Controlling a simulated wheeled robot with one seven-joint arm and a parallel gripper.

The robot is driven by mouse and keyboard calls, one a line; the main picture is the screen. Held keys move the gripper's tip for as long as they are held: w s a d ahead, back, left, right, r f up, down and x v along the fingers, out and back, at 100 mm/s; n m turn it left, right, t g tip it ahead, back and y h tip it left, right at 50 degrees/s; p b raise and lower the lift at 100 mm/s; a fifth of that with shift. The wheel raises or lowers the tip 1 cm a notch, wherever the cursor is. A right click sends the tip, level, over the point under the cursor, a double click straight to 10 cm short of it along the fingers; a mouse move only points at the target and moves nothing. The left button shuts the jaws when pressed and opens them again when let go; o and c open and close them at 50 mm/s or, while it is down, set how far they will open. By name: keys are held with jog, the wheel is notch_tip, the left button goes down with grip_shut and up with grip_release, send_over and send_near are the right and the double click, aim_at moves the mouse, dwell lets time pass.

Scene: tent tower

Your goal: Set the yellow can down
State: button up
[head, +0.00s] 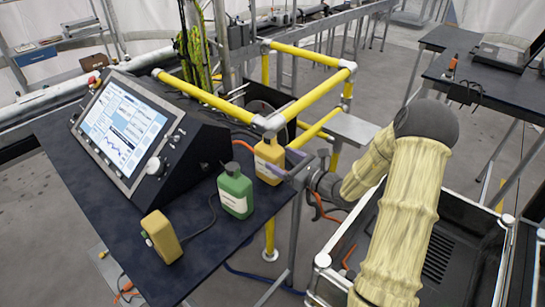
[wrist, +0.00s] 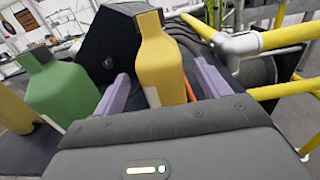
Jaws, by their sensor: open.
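A yellow can (head: 268,160), shaped like a bottle with a narrow neck, stands upright at the right edge of the dark table (head: 92,198). In the wrist view, the yellow can (wrist: 164,62) is between the two pale purple fingers of my gripper (wrist: 165,88). The fingers are open, with a visible gap on its right side. In the head view, my gripper (head: 288,172) reaches the can from the right. The can's base is hidden in the wrist view, and its contact with the table is only partly visible in the head view.
A green bottle (head: 235,191) stands just left of the yellow can. A console with a screen (head: 128,125) fills the back left. Yellow rails (head: 310,95) run behind the can. Bare tabletop lies at the front left.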

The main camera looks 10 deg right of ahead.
jog(key=v, duration=0.6)
jog(key=shift+s+b, duration=0.2)
jog(key=shift+b, duration=0.25)
jog(key=shift+d, duration=0.1)
jog(key=s+a+f+n+g, duration=0.4)
jog(key=s+a+n+g, duration=0.9)
jog(key=s+n, duration=0.1)
jog(key=s+d+r+n+h, duration=0.1)
jog(key=s+d+n+h, duration=0.1)
jog(key=n+h, duration=0.3)
jog(key=s+d+r+n+t+h, duration=0.1)
jog(key=s+d+n+h, duration=0.2)
jog(key=n, duration=0.6)
jog(key=h, duration=0.2)
jog(key=shift+d+r+n+h, duration=0.3)
jog(key=shift+d+n, duration=0.05)
jog(key=shift+n, duration=0.05)
